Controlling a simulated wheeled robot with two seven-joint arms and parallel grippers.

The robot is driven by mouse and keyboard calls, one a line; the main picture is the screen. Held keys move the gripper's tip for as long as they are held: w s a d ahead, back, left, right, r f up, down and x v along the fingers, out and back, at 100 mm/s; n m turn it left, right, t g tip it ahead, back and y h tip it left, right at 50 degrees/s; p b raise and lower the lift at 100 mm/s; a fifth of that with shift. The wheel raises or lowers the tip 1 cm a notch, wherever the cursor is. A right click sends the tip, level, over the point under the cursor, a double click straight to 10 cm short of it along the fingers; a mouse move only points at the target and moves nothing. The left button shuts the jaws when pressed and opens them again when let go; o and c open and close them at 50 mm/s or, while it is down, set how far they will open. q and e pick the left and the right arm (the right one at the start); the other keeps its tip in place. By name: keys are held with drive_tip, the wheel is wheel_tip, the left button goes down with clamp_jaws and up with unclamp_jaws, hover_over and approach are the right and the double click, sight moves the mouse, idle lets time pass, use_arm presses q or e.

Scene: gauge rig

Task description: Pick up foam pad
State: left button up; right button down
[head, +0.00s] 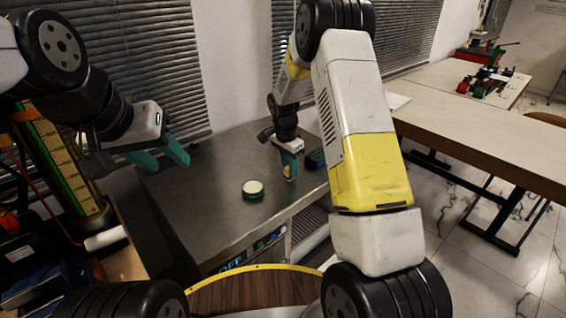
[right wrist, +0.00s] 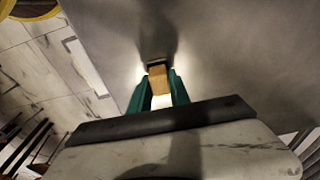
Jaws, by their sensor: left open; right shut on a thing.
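A small tan-orange block with a dark end, which looks like the foam pad (right wrist: 158,78), is between the green fingers of my right gripper (right wrist: 160,88) in the right wrist view. In the head view, my right gripper (head: 289,168) points down over the grey metal table (head: 215,175), with the pad (head: 287,172) partly hidden by its fingers. I cannot tell whether the pad touches the tabletop. My left gripper (head: 172,158) is open and empty above the table's left part, its teal fingers apart.
A round green tin with a cream top (head: 252,188) stands on the table left of my right gripper. A dark blue-green object (head: 315,159) lies just right of it. A gauge board (head: 65,160) stands at the left.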

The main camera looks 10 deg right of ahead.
drive_tip(key=shift+r, duration=0.1)
drive_tip(key=shift+r, duration=0.6)
wheel_tip(320, 180, up, 2)
drive_tip(key=shift+r, duration=0.25)
drive_tip(key=s+a+r, duration=0.1)
drive_tip(key=s+a, duration=0.2)
drive_tip(key=s, duration=1.2)
drive_tip(key=shift+s, duration=0.35)
drive_tip(key=shift+a, duration=0.1)
drive_tip(key=c, duration=1.8)
unclamp_jaws()
clamp_jaws()
